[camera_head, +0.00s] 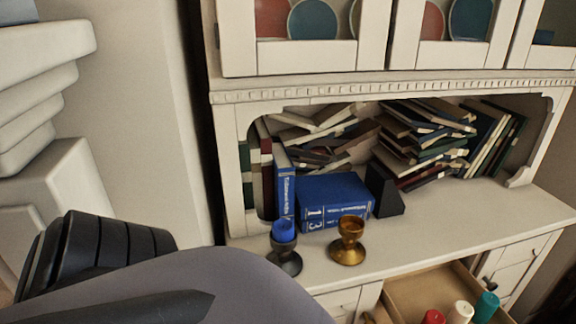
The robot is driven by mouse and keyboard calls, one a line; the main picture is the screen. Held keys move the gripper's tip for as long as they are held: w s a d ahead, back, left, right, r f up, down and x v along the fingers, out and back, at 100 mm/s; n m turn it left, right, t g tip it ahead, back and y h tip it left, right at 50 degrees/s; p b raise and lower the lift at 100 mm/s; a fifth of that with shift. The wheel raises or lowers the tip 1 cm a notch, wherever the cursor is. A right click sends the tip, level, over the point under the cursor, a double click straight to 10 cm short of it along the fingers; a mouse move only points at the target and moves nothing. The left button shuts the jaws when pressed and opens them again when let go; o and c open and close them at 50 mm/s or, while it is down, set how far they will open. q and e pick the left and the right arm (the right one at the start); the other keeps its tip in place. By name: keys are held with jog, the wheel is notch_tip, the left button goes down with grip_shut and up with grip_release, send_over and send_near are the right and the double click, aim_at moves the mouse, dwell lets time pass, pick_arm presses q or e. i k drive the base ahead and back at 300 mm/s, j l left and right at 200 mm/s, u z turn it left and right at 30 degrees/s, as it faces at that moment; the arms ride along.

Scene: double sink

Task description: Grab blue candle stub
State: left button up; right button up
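A short blue candle stub (284,230) sits in a dark candle holder (285,258) on the cabinet's counter. The stub is upright, and nothing touches it except its holder. My grey arm link fills the lower left of the head view and reaches close to the base of the dark holder in the picture. Neither of my grippers shows in the frame.
An empty brass candle holder (348,244) stands to the right of the dark one. Blue books (335,200) and a black bookend (384,190) stand behind. An open drawer (415,290) below holds red (433,317), white (460,313) and teal (486,306) candles. The counter's right side is clear.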

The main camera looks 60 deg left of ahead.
aim_at(283, 229)
jog(key=u, duration=0.5)
jog(key=l+u, duration=0.1)
jog(key=u, duration=1.35)
jog(key=l+z, duration=0.25)
jog(key=l, duration=0.2)
jog(key=l+z, duration=0.3)
jog(key=l, duration=0.15)
jog(key=k, duration=0.05)
